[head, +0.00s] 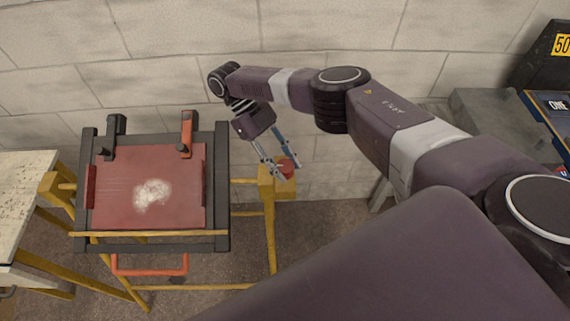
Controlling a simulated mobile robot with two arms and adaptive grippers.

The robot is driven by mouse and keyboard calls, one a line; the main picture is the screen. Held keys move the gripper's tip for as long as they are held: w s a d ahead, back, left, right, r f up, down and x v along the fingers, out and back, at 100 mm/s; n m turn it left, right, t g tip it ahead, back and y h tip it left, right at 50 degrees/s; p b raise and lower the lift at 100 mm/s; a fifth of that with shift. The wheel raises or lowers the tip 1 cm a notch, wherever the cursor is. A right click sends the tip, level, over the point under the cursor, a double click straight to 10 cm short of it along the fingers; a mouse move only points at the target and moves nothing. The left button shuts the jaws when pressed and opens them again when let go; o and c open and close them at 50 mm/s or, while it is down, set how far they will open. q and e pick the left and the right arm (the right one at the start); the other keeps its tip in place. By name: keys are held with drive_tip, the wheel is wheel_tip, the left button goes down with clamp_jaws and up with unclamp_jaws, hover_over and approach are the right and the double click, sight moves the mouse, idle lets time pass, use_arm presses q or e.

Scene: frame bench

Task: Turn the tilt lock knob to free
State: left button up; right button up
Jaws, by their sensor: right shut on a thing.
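The tilting frame (222,190) is dark grey, left of the gripper, and carries a red panel (120,202) with a whitish patch. My left gripper is not in view.
Two upright clamps, one dark (115,135) and one orange-red (186,132), stand at the frame's back edge. A red handle (150,272) hangs below its front. A pale table (22,200) stands at the left. A block wall (180,60) is close behind.

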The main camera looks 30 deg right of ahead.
sight(285, 165)
drive_tip(key=o, duration=1.2)
drive_tip(key=shift+f, duration=0.15)
wheel_tip(285, 165, up, 10)
drive_tip(key=shift+r, duration=0.1)
